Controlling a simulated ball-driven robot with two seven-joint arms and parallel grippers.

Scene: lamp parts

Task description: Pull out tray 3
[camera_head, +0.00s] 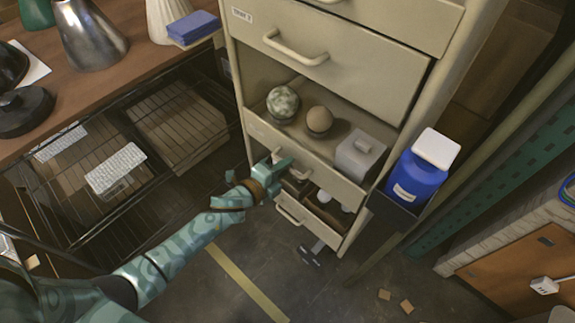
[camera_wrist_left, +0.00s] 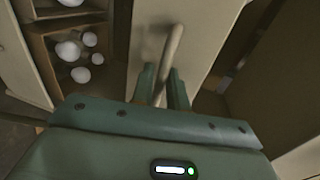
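The pale drawer cabinet (camera_head: 330,75) stands in the middle of the head view. A tray front (camera_head: 330,178), below the drawer whose label seems to read "TRAY 2", has a handle across it; its own label cannot be read. My left gripper (camera_head: 276,172) is at this front. In the left wrist view its two fingers (camera_wrist_left: 163,88) stand close on either side of the bar handle (camera_wrist_left: 174,48), shut on it. The fingers partly hide the handle. My right gripper is not in view.
A speckled ball (camera_head: 283,103), a brown ball (camera_head: 319,120) and a grey box (camera_head: 359,155) sit above that front. A lower compartment holds white bulbs (camera_wrist_left: 68,50). A blue container (camera_head: 416,180) is at the cabinet's right. A wire rack (camera_head: 100,190) is at left.

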